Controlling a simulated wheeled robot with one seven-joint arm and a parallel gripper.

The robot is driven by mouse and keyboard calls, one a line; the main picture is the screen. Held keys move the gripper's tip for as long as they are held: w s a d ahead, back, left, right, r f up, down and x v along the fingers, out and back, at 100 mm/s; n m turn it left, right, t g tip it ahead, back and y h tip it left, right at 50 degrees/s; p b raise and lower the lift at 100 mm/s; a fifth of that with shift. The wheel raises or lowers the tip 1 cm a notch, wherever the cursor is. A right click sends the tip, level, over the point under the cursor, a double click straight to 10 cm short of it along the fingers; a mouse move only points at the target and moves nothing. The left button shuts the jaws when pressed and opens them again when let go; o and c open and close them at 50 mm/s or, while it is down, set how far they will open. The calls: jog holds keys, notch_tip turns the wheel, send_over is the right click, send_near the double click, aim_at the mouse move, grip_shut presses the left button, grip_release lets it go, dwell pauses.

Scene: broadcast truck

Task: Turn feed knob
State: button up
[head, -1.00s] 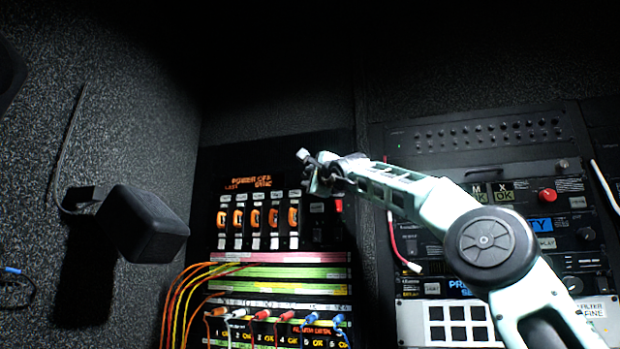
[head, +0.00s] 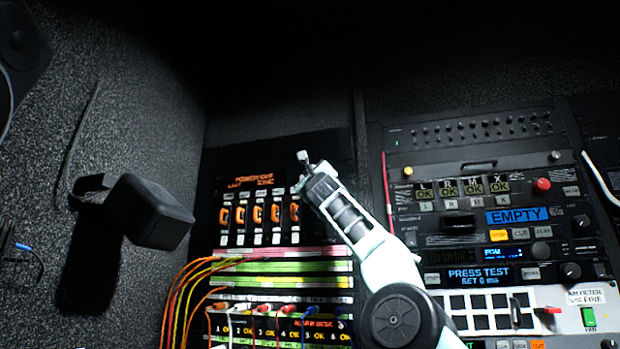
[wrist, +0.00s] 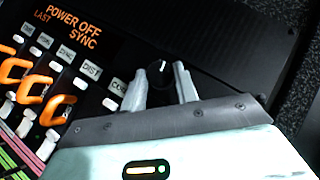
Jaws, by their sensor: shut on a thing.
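The knob (wrist: 158,72) is small, round and black with a white pointer line, on the dark panel to the right of the breaker row. I cannot read a label on it. My gripper (wrist: 162,86) has one pale finger on each side of it and is shut on it; the fingers cover its sides. In the head view my gripper (head: 305,160) is at the upper right of the breaker panel, and it and my arm hide the knob.
Orange breaker handles (head: 257,215) stand in a row left of my gripper, under a lit "POWER OFF" display (head: 255,180). Orange and yellow cables (head: 185,290) hang below. A rack with a red button (head: 541,185) is at right. A black box (head: 150,212) juts from the left wall.

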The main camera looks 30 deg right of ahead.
jog(key=shift+m+h, duration=0.4)
jog(key=shift+m, duration=0.1)
jog(key=o, duration=1)
jog(key=shift+b+v, duration=8.7)
jog(key=shift+b, duration=1.8)
